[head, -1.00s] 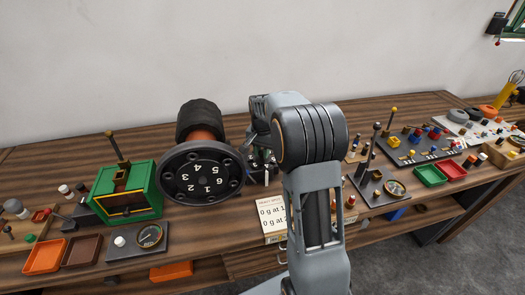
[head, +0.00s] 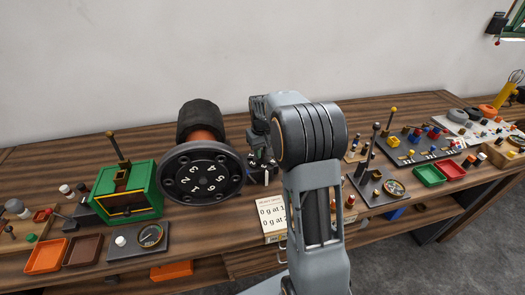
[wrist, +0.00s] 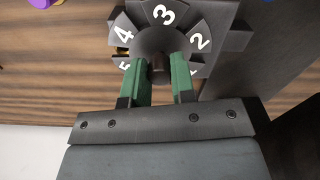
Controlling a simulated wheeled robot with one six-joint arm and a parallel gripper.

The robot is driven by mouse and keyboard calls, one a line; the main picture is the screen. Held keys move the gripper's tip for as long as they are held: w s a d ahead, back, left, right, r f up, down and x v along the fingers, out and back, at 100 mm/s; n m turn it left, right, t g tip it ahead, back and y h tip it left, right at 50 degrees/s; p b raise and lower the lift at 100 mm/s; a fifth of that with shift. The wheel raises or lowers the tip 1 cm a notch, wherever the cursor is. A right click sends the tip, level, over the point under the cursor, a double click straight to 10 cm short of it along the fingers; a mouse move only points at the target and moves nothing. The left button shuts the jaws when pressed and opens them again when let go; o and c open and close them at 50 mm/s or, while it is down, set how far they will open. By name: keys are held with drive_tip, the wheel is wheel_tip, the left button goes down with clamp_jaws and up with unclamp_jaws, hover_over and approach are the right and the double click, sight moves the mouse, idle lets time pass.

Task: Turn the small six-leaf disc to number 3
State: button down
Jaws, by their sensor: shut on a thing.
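The small six-leaf disc (wrist: 123,28) shows in the wrist view, dark with white numbers. Its leaf with 3 is at the top of that picture, 4 to its left and 2 to its right; lower leaves are partly hidden. In the head view my gripper end is mostly hidden behind my arm, and part of a small dark disc with white marks shows (head: 263,165).
A big black wheel (head: 172,160) with a ring of white numbers stands left of my arm. A green box (head: 140,187) with a lever is further left. A white card (head: 270,212) stands in front. Trays, levers and gauges fill the bench's right side.

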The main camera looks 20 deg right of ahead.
drive_tip(key=shift+n, duration=0.5)
drive_tip(key=c, duration=1)
unclamp_jaws()
drive_tip(key=shift+o, duration=0.2)
wheel_tip(320, 180, up, 14)
drive_tip(key=shift+f, duration=0.1)
idle(0.4)
